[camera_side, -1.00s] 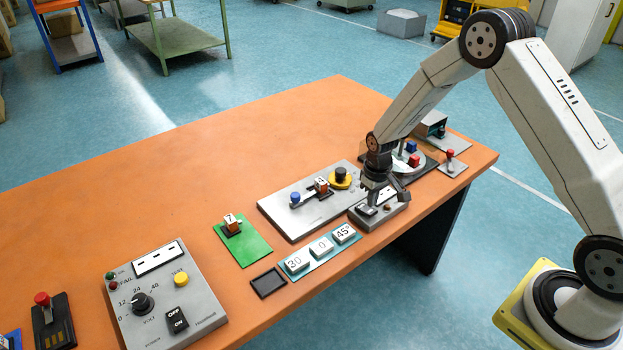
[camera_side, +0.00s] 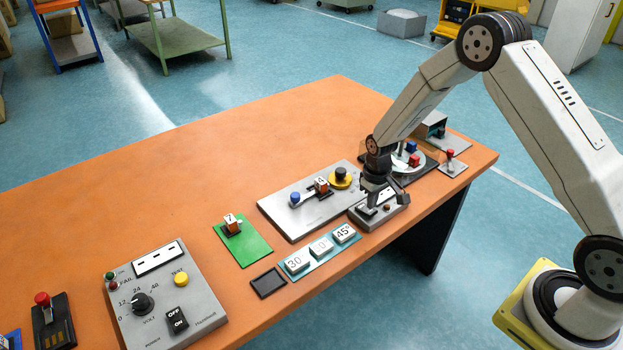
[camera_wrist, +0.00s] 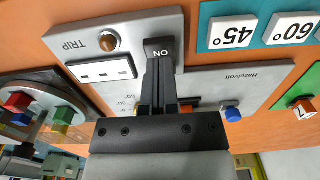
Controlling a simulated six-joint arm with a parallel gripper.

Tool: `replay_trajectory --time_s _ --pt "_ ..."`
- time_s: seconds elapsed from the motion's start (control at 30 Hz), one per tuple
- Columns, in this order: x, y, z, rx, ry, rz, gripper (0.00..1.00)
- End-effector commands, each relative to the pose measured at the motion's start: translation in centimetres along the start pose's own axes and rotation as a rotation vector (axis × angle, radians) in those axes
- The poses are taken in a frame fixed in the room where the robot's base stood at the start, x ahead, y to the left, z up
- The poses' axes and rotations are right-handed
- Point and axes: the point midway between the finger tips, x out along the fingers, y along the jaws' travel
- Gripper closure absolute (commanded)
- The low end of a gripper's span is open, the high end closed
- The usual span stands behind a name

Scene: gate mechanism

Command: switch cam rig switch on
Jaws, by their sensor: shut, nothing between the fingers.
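The cam rig's small grey box (camera_side: 398,215) sits near the table's right front edge. In the wrist view the same box (camera_wrist: 70,35) shows a round amber TRIP lamp (camera_wrist: 107,40), a white slotted panel (camera_wrist: 95,70) and a dark rocker switch (camera_wrist: 159,48) marked ON, upside down in the picture. My gripper (camera_wrist: 158,80) is shut and empty, its fingertips at the rocker's near edge. I cannot tell whether they press it. In the side view my gripper (camera_side: 368,207) reaches down over the box and hides the rocker.
A grey plate (camera_side: 285,212) with a blue knob and yellow-ringed black knob lies beside the box. A teal strip (camera_side: 320,252) of angle tiles lies in front. A round turntable with coloured blocks (camera_side: 411,148) stands behind. A larger panel with an OFF/ON switch (camera_side: 177,320) is far left.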

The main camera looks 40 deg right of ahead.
Motion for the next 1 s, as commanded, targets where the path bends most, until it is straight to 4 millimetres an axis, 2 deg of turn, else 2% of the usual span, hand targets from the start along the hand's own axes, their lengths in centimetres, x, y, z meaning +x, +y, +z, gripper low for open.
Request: replay_trajectory --time_s 1.0 --pt "1.1 0.0 0.0 0.0 0.0 0.0 1.0"
